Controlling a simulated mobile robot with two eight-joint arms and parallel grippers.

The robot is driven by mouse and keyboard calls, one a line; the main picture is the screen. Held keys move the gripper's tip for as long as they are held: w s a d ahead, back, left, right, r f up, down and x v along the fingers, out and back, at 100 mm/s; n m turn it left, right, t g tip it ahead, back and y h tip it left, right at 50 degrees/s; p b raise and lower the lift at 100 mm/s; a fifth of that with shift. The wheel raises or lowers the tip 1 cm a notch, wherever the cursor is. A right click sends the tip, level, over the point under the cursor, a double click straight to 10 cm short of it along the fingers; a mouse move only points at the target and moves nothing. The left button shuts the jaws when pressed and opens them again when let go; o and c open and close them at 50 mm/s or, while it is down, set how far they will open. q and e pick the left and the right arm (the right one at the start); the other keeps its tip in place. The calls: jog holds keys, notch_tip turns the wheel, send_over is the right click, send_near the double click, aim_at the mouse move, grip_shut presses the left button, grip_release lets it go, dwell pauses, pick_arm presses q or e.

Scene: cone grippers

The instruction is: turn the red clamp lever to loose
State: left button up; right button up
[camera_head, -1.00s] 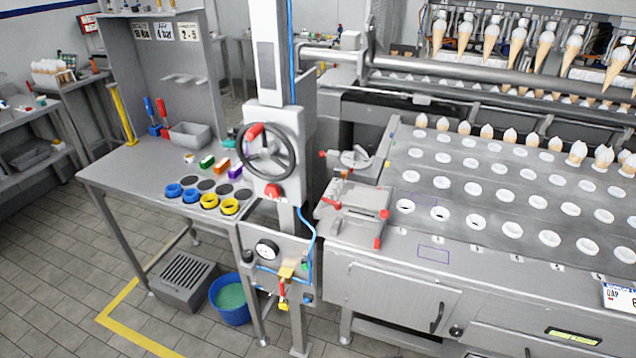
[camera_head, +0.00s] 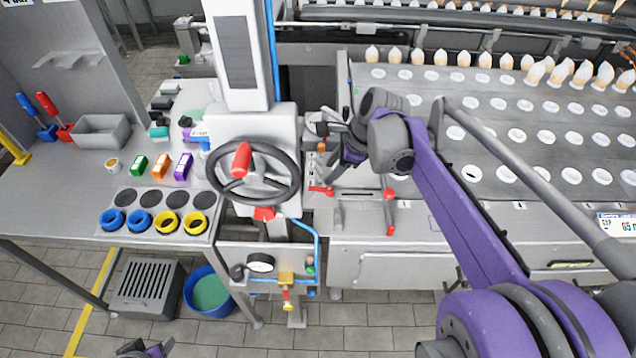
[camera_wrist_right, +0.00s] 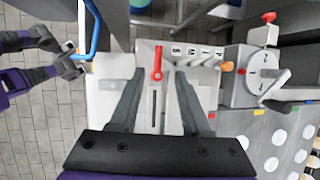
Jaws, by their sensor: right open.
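The red clamp lever (camera_head: 320,190) sits on a grey slotted fixture (camera_head: 350,212) to the right of the handwheel. In the right wrist view the lever (camera_wrist_right: 157,62) points up, above a long slot in the plate. My right gripper (camera_head: 335,155) is open and empty over the fixture. In the right wrist view its fingertips (camera_wrist_right: 158,80) lie on either side of the lever's lower end, apart from it in the picture. Whether they are level with it I cannot tell. My left gripper (camera_wrist_right: 72,57) is open at the left of that view; only a bit shows in the head view (camera_head: 140,349).
A handwheel (camera_head: 253,172) with a red knob stands left of the fixture. A crank dial (camera_wrist_right: 262,78) stands close beside the fixture. A blue hose (camera_head: 318,240) runs below the handwheel. Cone plates (camera_head: 520,165) fill the right. The table (camera_head: 60,200) at left has some bare room.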

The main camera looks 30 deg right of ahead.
aim_at(317, 188)
jog(key=x, duration=0.8)
jog(key=shift+f, duration=0.3)
grip_shut()
